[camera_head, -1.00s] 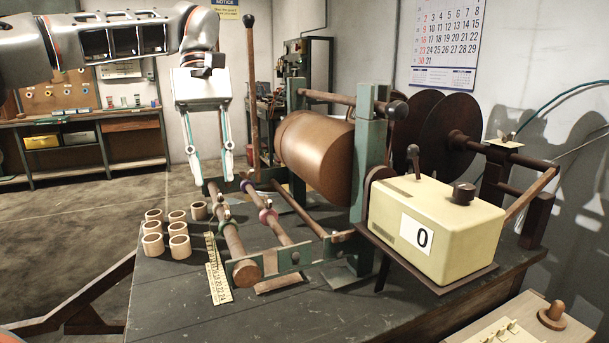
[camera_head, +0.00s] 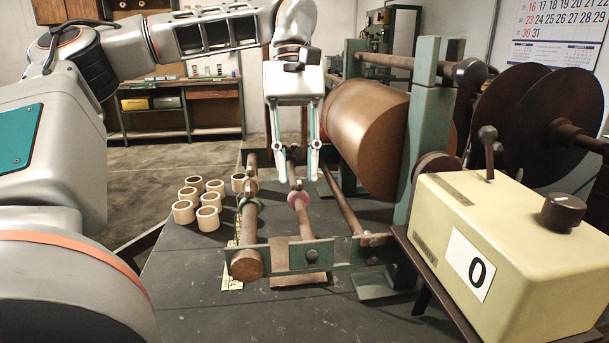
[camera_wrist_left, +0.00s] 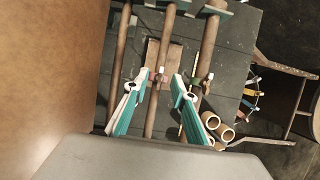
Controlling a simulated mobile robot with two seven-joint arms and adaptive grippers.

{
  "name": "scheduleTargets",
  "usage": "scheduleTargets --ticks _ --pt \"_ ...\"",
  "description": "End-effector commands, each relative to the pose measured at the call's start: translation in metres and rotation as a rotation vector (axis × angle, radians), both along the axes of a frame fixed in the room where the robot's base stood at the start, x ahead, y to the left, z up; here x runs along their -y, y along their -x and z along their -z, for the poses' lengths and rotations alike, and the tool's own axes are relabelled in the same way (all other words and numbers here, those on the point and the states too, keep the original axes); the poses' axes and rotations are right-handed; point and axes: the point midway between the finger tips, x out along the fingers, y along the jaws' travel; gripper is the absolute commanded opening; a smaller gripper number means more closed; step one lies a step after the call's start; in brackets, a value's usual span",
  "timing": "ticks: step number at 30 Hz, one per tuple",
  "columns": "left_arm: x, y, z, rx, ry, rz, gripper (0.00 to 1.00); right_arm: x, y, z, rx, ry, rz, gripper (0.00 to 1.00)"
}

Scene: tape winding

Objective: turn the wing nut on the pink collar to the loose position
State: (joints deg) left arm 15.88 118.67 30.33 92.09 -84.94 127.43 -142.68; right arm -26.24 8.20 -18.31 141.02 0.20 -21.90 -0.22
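The pink collar (camera_head: 298,201) sits around the middle brown rod of the green-ended frame in the head view. A small wing nut stands on its upper side, too small there to read its angle. My left gripper (camera_head: 298,178) points down over the collar with its two fingers apart, one on each side of the rod's line. The wrist view shows the open left gripper (camera_wrist_left: 158,83) too, with a small pale wing nut (camera_wrist_left: 161,73) on the middle rod, near the gap between the fingertips. The fingers do not visibly close on it. My right gripper is not in view.
A green collar (camera_head: 249,205) sits on the left rod. Several cardboard rings (camera_head: 208,217) stand left of the frame, near a yellow ruler (camera_head: 233,272). A large brown roll (camera_head: 370,135) and a cream counter box (camera_head: 500,255) reading 0 stand to the right. The front tabletop is bare.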

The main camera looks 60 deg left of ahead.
Motion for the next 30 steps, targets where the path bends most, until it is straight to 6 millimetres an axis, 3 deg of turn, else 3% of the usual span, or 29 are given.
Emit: scheduleTargets --ticks 12,15,30 --pt "0.0034 0.0021 0.0068 0.005 0.000 -0.001 0.26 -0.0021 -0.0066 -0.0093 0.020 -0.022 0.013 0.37" --pt "0.0034 0.0021 0.0069 0.004 0.000 0.000 0.00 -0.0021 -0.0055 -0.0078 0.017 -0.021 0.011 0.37" --pt "0.0029 0.0034 0.0049 0.007 -0.001 -0.063 0.00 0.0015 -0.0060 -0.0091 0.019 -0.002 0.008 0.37"
